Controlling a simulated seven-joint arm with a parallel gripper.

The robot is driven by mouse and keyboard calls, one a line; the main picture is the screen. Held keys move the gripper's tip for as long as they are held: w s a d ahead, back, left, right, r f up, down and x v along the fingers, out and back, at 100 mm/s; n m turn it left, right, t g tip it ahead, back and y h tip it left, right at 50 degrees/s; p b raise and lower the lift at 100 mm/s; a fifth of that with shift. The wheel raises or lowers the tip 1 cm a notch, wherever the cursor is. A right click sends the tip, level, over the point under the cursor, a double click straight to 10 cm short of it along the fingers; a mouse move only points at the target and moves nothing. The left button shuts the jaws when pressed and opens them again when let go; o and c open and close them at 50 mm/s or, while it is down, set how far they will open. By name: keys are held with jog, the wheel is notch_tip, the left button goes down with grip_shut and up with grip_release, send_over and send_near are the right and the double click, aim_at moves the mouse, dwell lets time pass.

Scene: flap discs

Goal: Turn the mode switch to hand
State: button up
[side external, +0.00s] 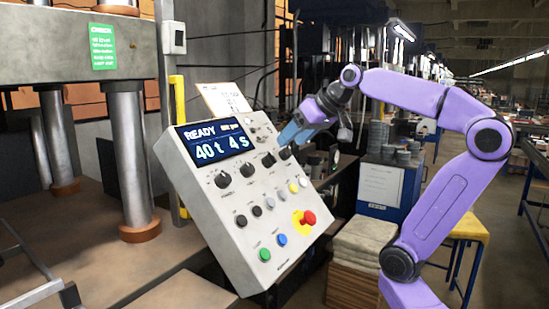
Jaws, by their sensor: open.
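The grey tilted control panel (196,163) stands in the middle of the side external view. A row of black rotary knobs crosses it below the display, including a left knob (222,180), a middle knob (247,170) and a right knob (268,159). Their labels are too small to read, so I cannot tell which is the mode switch or where it points. My gripper (287,141) has blue fingers, open, at the panel's upper right edge. The fingertips are close to the rightmost knob (285,153); I cannot tell whether they touch it.
The display (215,140) reads READY, 40 t, 4 s. Lower on the panel are a red emergency button (308,217), a green button (265,254) and a blue button (282,240). A press column (133,150) stands left. Stacked discs (378,136) sit on a blue cabinet behind.

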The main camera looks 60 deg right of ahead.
aim_at(274, 157)
jog(key=x, duration=0.9)
jog(key=c, duration=1)
